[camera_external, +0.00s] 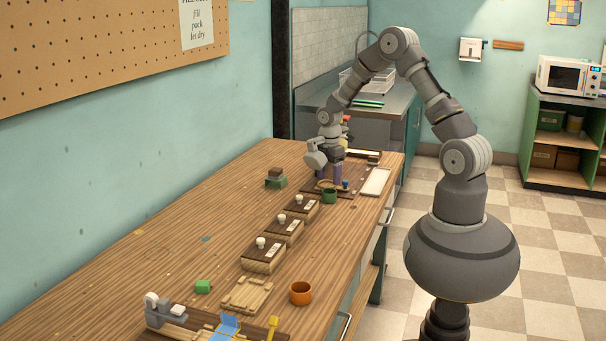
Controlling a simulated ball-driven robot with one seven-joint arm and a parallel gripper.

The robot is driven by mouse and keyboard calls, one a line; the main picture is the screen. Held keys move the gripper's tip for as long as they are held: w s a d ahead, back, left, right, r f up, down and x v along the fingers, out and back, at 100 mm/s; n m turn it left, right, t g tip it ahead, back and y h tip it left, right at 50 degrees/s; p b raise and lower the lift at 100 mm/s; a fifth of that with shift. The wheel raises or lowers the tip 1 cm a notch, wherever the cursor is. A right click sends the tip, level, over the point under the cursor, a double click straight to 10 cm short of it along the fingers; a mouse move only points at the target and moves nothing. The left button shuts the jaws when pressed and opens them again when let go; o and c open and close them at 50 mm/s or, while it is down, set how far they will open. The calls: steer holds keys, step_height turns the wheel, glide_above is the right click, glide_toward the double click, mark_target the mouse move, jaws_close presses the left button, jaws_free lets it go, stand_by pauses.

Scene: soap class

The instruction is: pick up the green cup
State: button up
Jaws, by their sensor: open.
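The green cup (329,196) is small and stands upright on the wooden table, near the front edge of a dark board. My gripper (329,173) points down over the far part of the table, and its fingers look open. In the picture it is just above and behind the green cup. No cup is seen between the fingers. The exact gap between fingers and cup is hard to judge from this angle.
Several wooden soap moulds (263,255) stand in a row nearer the camera. A white tray (375,182) lies right of the dark board (352,191). The table's left side is mostly clear.

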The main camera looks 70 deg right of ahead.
mark_target(330, 191)
step_height(330, 191, down, 7)
steer(key=b, duration=0.3)
steer(key=shift+s+d, duration=0.1)
steer(key=shift+s, duration=0.05)
steer(key=shift+r, duration=0.15)
steer(key=c, duration=0.8)
steer(key=shift+r, duration=0.1)
